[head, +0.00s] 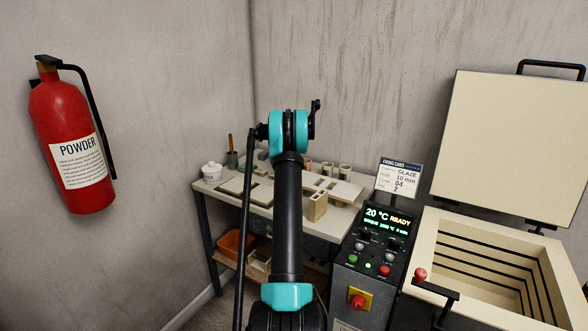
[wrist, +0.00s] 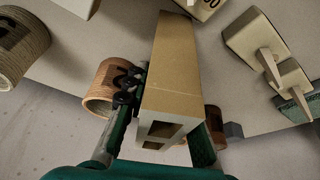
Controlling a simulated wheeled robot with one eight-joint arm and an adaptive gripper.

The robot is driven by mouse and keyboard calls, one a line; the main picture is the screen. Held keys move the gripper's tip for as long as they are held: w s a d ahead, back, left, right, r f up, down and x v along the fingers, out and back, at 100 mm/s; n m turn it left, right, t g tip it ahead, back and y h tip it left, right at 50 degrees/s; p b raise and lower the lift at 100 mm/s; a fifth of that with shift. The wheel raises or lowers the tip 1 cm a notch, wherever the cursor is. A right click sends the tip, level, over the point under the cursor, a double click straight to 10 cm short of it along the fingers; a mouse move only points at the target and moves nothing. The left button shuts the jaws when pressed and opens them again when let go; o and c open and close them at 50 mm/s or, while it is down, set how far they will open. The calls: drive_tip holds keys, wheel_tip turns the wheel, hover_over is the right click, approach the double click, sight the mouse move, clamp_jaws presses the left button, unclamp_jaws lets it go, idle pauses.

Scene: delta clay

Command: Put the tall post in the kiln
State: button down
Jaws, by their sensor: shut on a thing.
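The tall post (wrist: 172,62) is a long tan block with square hollows in its near end. In the wrist view my gripper (wrist: 168,108) has a finger on each side of it and is shut on it. I cannot tell whether the post still touches the table.
A brown cylinder (wrist: 103,92) is close to the left finger. The control box (head: 372,262) stands between table and kiln. A fire extinguisher (head: 72,140) hangs at left.

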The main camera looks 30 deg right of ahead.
drive_tip(key=c, duration=1.5)
unclamp_jaws()
drive_tip(key=shift+f, duration=0.1)
drive_tip(key=shift+c, duration=0.2)
drive_tip(key=v, duration=1.2)
drive_tip(key=shift+a, duration=0.1)
